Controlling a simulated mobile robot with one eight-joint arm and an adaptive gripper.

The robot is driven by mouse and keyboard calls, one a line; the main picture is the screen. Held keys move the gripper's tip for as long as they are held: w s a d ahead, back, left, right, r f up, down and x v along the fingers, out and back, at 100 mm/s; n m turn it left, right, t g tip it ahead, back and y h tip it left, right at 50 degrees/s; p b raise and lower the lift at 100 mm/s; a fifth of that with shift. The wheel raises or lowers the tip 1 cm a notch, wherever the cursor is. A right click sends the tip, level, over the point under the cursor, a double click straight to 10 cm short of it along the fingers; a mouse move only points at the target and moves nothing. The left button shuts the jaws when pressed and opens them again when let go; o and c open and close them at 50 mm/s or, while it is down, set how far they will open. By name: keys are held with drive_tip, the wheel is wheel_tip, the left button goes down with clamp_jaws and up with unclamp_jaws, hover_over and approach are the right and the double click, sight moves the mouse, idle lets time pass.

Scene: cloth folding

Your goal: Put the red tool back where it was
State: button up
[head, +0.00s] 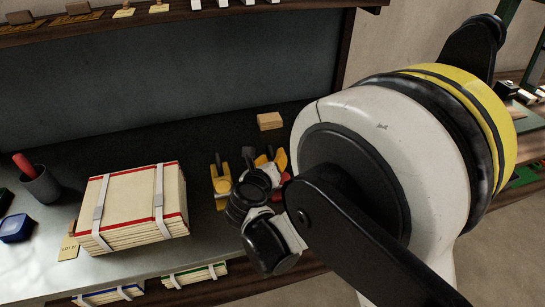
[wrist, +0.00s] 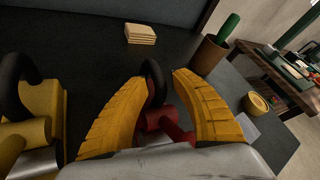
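The red tool (wrist: 158,120) shows in the wrist view between my two yellow ribbed fingers, with a dark curved part rising between the fingertips. In the head view a small red part of it (head: 286,189) shows beside my gripper, on the dark bench; my arm hides most of it. My gripper (wrist: 160,77) has its fingers apart, one on each side of the tool. I see no clear pinch on it. In the head view the fingers (head: 272,160) point away over the bench.
A similar yellow tool (head: 221,187) stands close on the left. A wooden block stack (head: 270,121) lies behind. A strapped, red-edged stack (head: 138,203), a cup with a red handle (head: 41,184) and a blue box (head: 15,228) are further left. A brown pot (wrist: 208,54) stands at the right.

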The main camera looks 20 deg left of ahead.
drive_tip(key=shift+r, duration=0.15)
drive_tip(key=p+v, duration=0.4)
drive_tip(key=v, duration=0.8)
drive_tip(key=w+d+r+m+g+h, duration=0.1)
drive_tip(key=d+r+m+g, duration=0.2)
drive_tip(key=d+m, duration=0.8)
drive_tip(key=w+d+r+m+g+h, duration=0.1)
drive_tip(key=d+r+m+g, duration=0.15)
drive_tip(key=d+m, duration=0.85)
drive_tip(key=s+d+r+m+g+y, duration=0.1)
drive_tip(key=s+d+r+m, duration=0.2)
drive_tip(key=s+d+m, duration=0.8)
drive_tip(key=d+m, duration=0.1)
drive_tip(key=m, duration=0.8)
drive_tip(key=shift+s+d+r+y, duration=0.25)
drive_tip(key=shift+s+d+y, duration=0.05)
